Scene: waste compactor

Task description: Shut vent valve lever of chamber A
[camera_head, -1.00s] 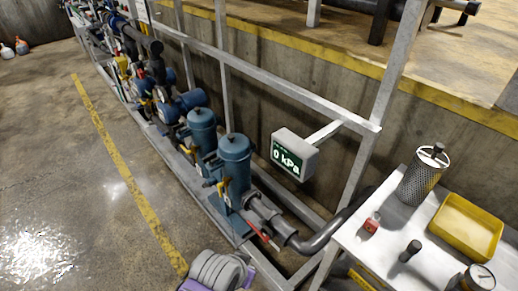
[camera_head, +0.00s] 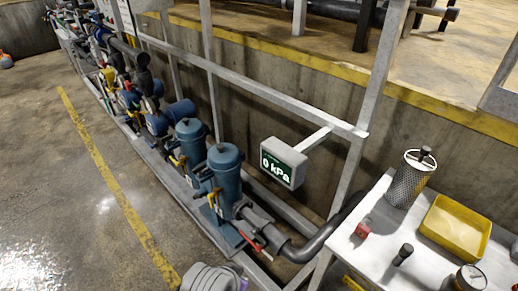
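Two upright blue cylindrical chambers stand on the skid, a nearer one (camera_head: 225,172) and a farther one (camera_head: 189,142). I cannot tell which is chamber A. A small yellow lever (camera_head: 214,196) sits low at the front of the nearer chamber, and another yellow lever (camera_head: 177,160) sits by the farther one. A red lever (camera_head: 251,244) lies on the pipe at the near end. Labels are too small to read, so I cannot tell which lever is the vent lever. Neither gripper shows; only a grey and purple part of mine is at the bottom edge.
A display (camera_head: 284,163) reads 0 kPa. A white table (camera_head: 378,244) at right holds a perforated filter cylinder (camera_head: 409,181), a yellow tray (camera_head: 428,232), a red item (camera_head: 363,228) and a gauge (camera_head: 469,278).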

